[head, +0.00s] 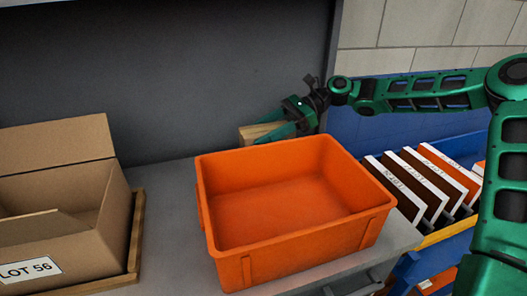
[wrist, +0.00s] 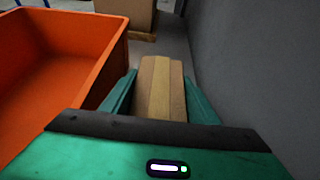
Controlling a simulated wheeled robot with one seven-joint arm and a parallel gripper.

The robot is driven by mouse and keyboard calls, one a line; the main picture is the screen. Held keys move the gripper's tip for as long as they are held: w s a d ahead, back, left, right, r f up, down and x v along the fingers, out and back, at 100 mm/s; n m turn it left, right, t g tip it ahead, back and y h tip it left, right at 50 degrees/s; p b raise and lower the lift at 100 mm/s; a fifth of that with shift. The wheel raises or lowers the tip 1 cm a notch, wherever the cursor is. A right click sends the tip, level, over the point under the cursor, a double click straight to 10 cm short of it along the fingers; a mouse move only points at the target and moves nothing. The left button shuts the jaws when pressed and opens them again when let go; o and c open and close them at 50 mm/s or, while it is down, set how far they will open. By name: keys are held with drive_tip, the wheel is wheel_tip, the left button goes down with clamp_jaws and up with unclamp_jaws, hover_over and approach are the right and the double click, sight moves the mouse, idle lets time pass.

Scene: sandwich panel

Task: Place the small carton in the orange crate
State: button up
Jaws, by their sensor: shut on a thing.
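The small carton, a tan box, shows in the head view (head: 252,131) behind the far rim of the orange crate; its lower part is hidden by the crate. My gripper (head: 264,128) is shut on it. In the wrist view the carton (wrist: 160,88) sits between the two green fingers. I cannot tell whether it touches the worktop. The orange crate (head: 288,158) stands open and empty at the middle of the worktop. In the wrist view the crate (wrist: 103,62) is left of the carton, apart from it.
An open cardboard box (head: 112,222) marked LOT 56 stands on a wooden base at the left. A dark grey wall (head: 150,70) rises close behind the carton. A blue rack of labelled white-and-brown panels (head: 415,185) is right of the crate. Grey worktop (head: 165,190) between box and crate is clear.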

drive_tip(key=shift+s+f, duration=0.1)
drive_tip(key=shift+f, duration=2.05)
drive_tip(key=o, duration=1.1)
